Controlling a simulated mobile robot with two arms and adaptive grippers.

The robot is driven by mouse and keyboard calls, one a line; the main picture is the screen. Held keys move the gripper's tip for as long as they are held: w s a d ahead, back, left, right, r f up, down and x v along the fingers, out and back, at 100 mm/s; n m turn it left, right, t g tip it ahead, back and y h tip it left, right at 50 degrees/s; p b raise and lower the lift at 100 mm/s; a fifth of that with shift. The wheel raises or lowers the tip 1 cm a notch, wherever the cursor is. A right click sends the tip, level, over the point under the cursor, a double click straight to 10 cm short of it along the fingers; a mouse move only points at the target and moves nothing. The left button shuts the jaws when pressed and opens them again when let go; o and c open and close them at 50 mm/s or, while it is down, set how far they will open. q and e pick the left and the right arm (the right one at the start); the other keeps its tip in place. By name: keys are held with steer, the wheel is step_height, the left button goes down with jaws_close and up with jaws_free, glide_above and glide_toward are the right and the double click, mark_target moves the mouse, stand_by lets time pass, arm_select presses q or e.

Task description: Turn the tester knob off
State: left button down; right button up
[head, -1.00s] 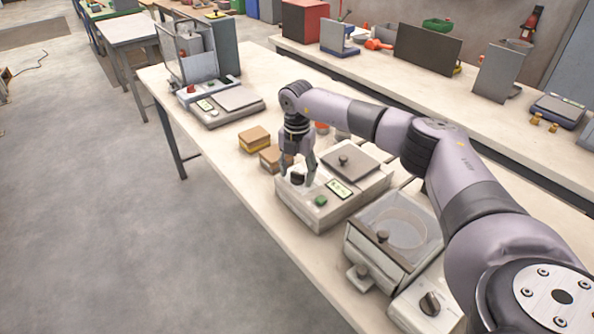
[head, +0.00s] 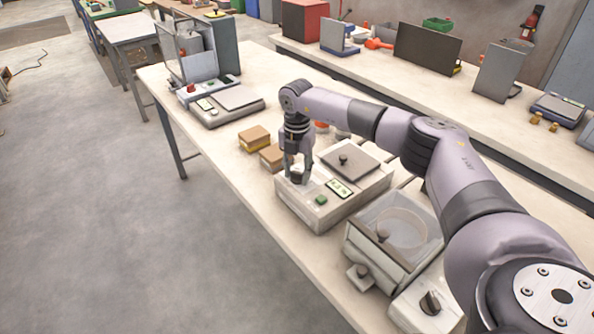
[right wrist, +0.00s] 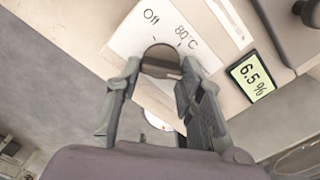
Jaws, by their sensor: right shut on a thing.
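The tester (head: 318,212) is a pale box on the bench with a lidded top, a green button (head: 321,200) and a lit display (head: 340,188). The display reads 6.5 % in the right wrist view (right wrist: 251,76). Its dark round knob (right wrist: 160,52) sits on a white dial plate marked "Off" and "80°C". My right gripper (head: 298,177) points down over it, shut on the knob, with one finger on each side in the right wrist view (right wrist: 158,72). The fingers partly hide the knob, and I cannot tell its setting. My left gripper is not in view.
Two small boxes (head: 254,138) lie behind the tester. A clear-lidded unit (head: 385,262) and a box with another dark knob (head: 431,302) stand close at its right. A scale (head: 228,106) stands farther back. Floor is free at left.

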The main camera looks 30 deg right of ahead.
steer(key=n+b, duration=0.1)
steer(key=n, duration=0.5)
steer(key=shift+s+d+n, duration=0.1)
steer(key=shift+d+n, duration=0.05)
steer(key=shift+n, duration=0.25)
steer(key=n+b, duration=0.1)
steer(key=n, duration=0.6)
steer(key=shift+d, duration=0.15)
steer(key=n+b, duration=0.1)
steer(key=n, duration=0.4)
steer(key=shift+d+n, duration=0.1)
steer(key=shift+n, duration=0.2)
steer(key=n, duration=0.4)
steer(key=shift+w+d+r+b, duration=0.1)
steer(key=shift+w+b, duration=0.1)
steer(key=shift+b, duration=0.2)
steer(key=o, duration=1.2)
steer(key=shift+c, duration=0.2)
